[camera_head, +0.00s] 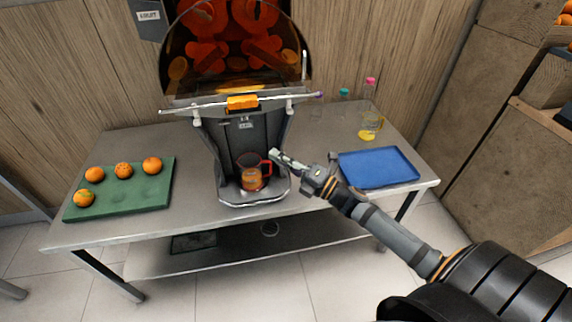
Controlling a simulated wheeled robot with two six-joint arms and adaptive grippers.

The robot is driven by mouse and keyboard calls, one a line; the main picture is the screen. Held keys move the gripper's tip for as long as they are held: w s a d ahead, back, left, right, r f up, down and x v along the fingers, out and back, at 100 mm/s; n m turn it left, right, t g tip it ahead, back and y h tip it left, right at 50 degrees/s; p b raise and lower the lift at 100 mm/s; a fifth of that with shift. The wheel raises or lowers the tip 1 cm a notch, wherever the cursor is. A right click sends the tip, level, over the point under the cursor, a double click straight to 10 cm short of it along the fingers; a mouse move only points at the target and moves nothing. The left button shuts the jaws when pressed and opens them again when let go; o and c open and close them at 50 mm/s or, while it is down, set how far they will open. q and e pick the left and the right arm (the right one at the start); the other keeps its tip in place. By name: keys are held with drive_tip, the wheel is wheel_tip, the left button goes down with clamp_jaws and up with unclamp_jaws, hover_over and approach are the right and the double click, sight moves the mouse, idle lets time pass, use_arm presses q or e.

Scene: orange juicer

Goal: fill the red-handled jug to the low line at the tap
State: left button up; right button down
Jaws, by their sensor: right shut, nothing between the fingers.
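The red-handled jug (250,177) stands upright on the drip tray at the foot of the orange juicer (243,125), below its front. It looks orange inside, but the level and any line on it are too small to read. Its red handle points right. My right gripper (275,156) is shut and empty, with its tips close to the right of the handle. I cannot tell whether they touch it. The tap is not clearly visible above the jug. My left gripper is not in view.
A green board (126,191) with several oranges lies on the table's left. A blue tray (378,167) lies at the right, beside my right arm. Bottles with pink (369,95) and teal (343,94) caps stand behind it. Bare tabletop separates board and juicer.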

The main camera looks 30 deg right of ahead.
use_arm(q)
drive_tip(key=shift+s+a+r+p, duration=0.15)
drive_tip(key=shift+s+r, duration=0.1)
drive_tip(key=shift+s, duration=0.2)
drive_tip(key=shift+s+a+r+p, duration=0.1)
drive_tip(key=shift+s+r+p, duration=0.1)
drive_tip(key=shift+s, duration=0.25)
use_arm(e)
drive_tip(key=shift+v, duration=1.05)
drive_tip(key=shift+r, duration=0.1)
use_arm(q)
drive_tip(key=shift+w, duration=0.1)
